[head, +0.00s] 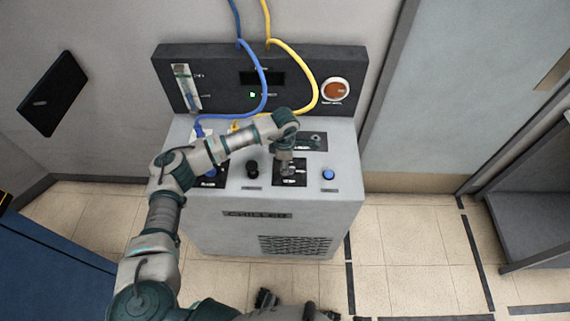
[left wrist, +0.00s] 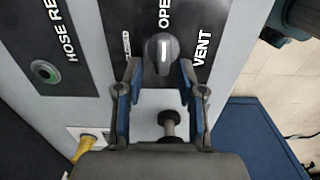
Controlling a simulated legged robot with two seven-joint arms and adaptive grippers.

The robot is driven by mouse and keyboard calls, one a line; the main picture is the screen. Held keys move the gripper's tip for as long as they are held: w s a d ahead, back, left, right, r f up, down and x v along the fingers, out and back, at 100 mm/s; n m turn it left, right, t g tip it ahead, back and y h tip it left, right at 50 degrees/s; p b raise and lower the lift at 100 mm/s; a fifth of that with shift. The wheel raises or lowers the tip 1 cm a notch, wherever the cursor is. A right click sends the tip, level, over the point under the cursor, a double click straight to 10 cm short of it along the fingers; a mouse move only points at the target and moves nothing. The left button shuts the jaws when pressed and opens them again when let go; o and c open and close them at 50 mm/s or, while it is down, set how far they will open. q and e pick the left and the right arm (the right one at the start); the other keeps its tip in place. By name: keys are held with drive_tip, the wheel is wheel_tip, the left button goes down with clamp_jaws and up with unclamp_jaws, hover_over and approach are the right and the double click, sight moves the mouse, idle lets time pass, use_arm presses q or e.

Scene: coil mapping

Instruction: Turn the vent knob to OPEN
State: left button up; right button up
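The vent knob (left wrist: 161,52) is a grey round knob with a raised grip and a white line, on a black plate lettered OPEN and VENT. In the left wrist view its line points up the picture, toward the OPEN lettering. My left gripper (left wrist: 161,72) is open, with one finger on each side of the knob's near edge. I cannot tell whether the fingers touch it. In the head view my left gripper (head: 287,168) reaches down over the vent plate (head: 290,181) and hides most of the knob.
The grey chiller cabinet (head: 215,230) carries a black plunger knob (head: 252,170) left of the vent plate and a blue button (head: 328,175) right of it. A blue hose (head: 264,85) and a yellow hose (head: 313,85) hang behind my arm. Open floor lies to the right.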

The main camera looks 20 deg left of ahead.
use_arm(q)
wheel_tip(320, 180, up, 12)
idle(0.5)
drive_tip(key=shift+f, duration=0.15)
idle(0.3)
